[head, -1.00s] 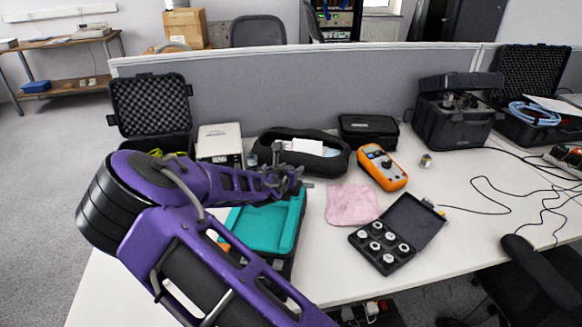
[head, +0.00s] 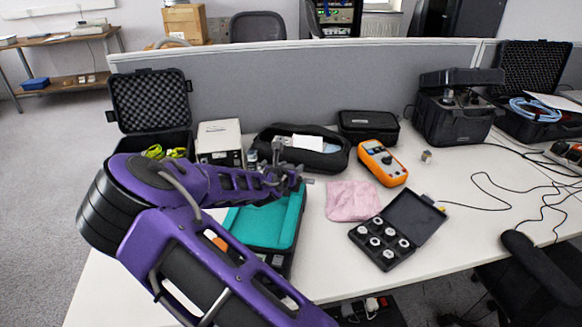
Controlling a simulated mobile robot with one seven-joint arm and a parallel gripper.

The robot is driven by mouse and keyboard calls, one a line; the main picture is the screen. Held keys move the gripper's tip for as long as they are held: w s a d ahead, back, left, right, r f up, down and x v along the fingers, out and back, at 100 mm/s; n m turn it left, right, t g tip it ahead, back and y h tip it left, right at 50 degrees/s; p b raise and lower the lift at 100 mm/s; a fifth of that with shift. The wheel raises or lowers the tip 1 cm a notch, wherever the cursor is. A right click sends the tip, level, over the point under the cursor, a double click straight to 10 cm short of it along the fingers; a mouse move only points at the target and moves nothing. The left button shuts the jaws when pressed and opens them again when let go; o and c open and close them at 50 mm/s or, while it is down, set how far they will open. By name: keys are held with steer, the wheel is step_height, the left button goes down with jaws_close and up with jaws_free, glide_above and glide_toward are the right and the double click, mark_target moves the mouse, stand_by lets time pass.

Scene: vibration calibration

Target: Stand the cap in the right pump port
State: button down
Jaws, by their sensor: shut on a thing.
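My gripper (head: 302,178) is at the end of my purple arm, above the back right of the teal-lined tray (head: 262,226). Its jaws are small and grey here and close on a small grey piece, probably the cap, whose shape I cannot make out. A black open case (head: 420,214) to the right holds several round silver-and-white pieces. A small metallic piece (head: 427,156) stands alone on the table behind it. I cannot identify the pump or its right port for certain.
A pink cloth (head: 353,200) lies right of my gripper. An orange multimeter (head: 383,163), a black pouch (head: 310,157) and a beige box (head: 219,142) stand behind. The white table (head: 480,215) has free room right of the open case, with cables across it.

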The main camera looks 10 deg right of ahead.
steer(key=shift+c, duration=1)
jaws_free()
